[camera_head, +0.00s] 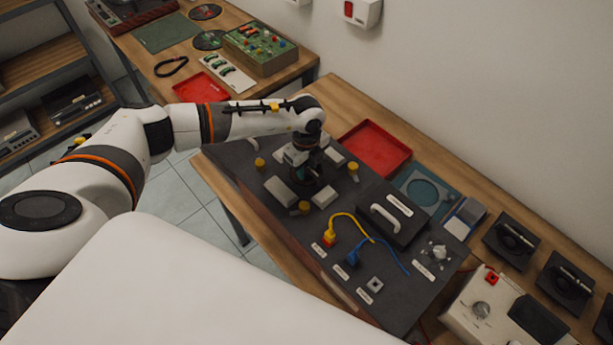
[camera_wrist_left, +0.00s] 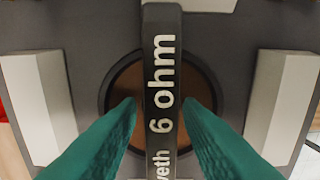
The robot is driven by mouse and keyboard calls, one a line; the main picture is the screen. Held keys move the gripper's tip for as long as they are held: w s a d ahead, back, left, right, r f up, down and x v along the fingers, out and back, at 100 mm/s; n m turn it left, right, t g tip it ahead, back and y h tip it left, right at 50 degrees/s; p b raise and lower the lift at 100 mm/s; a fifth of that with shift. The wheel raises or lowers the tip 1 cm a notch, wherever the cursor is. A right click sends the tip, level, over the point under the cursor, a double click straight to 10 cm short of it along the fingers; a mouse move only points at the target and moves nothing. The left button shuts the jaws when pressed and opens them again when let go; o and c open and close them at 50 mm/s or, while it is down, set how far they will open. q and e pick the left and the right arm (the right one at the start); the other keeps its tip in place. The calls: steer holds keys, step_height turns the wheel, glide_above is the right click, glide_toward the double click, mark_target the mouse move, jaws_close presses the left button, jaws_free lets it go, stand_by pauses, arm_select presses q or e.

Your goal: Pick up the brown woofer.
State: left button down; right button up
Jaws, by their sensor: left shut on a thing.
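The brown woofer shows in the left wrist view as a round brown disc (camera_wrist_left: 127,84) in a dark ring, crossed by a raised dark bar (camera_wrist_left: 162,40) lettered "6 ohm". My left gripper (camera_wrist_left: 160,104) has its two green fingers on either side of this bar and is shut on it. In the head view my left gripper (camera_head: 304,176) points down over the dark panel (camera_head: 268,219) among pale blocks. There it hides most of the woofer, and I cannot tell whether the woofer is raised off the panel. My right gripper is not in view.
Pale blocks (camera_head: 280,192) and yellow knobs (camera_head: 353,167) stand close around the gripper. A black box with a handle (camera_head: 400,232), cables and a red tray (camera_head: 362,139) lie to the right.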

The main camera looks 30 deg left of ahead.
arm_select(q)
steer(key=shift+r, duration=0.55)
step_height(320, 180, up, 10)
steer(key=b, duration=0.2)
steer(key=shift+w+f+b, duration=0.1)
steer(key=shift+f+b, duration=0.15)
steer(key=shift+b, duration=0.1)
steer(key=shift+r, duration=0.45)
